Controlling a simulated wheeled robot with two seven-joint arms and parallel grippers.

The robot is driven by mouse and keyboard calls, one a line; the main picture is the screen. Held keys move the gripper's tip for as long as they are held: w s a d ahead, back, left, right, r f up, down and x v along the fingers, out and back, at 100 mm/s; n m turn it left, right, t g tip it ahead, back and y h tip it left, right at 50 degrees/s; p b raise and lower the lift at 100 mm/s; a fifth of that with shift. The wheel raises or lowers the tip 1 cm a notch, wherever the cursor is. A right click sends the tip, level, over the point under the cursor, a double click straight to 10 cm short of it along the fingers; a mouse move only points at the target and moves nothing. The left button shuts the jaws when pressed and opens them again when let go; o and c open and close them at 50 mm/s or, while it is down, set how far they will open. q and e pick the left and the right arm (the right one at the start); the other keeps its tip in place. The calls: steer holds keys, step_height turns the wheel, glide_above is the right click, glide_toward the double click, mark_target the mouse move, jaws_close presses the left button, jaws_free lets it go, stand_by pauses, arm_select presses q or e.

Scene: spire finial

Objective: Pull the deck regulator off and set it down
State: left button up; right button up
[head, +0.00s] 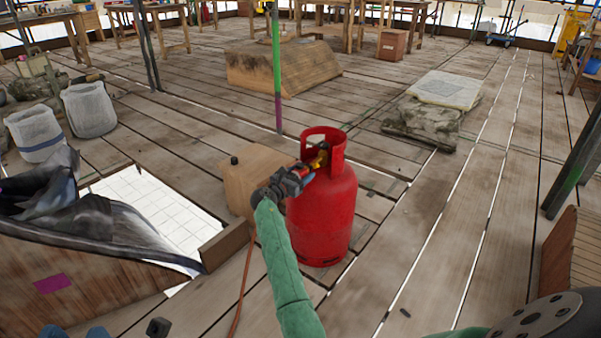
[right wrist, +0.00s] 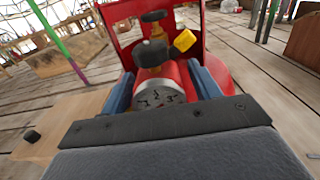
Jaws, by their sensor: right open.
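The red gas cylinder (head: 322,215) stands upright on the plank deck. The regulator (head: 303,171) sits at its brass valve, under the red collar. In the right wrist view the regulator (right wrist: 158,95) shows a red body, a round white gauge, a black knob and a yellow part. My right gripper (head: 283,181) is at the regulator. In the right wrist view its blue fingers (right wrist: 160,88) are open, one on each side of the gauge body; whether they touch it is unclear. The valve connection is partly hidden. I cannot make out my left gripper.
A tan box with a black cap (head: 240,178) stands left of the cylinder. A framed opening (head: 165,215) and a crumpled dark sheet (head: 85,225) lie further left. A stone slab (head: 445,90) lies behind right. Planks right of the cylinder are clear. An orange hose (head: 243,285) crosses the deck.

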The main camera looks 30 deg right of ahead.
steer(key=shift+p, duration=0.75)
stand_by(0.6)
steer(key=c, duration=1.3)
steer(key=shift+a, duration=0.1)
steer(key=shift+a, duration=0.1)
steer(key=shift+p+v, duration=1.55)
steer(key=shift+v, duration=1.3)
